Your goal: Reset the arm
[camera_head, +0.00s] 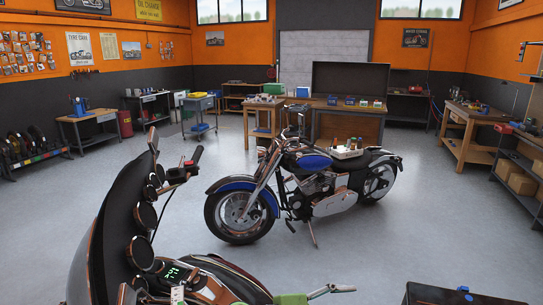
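Neither my left nor my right gripper shows in the head view, and no part of either arm can be made out. Their positions and whether they hold anything are out of sight. A motorcycle with a dark windshield (103,240) and several round gauges fills the lower left foreground. A green piece (290,299) and a silver lever (330,290) show at the bottom edge. A blue and black motorcycle (310,182) stands behind it, leaning on its side stand. A light tray (347,152) with small bottles sits on its seat.
A dark box (455,296) is at the bottom right. Wooden workbenches (350,108) stand at the back, with another bench (470,128) and a shelf (518,175) on the right. A blue cart (199,104) stands back left.

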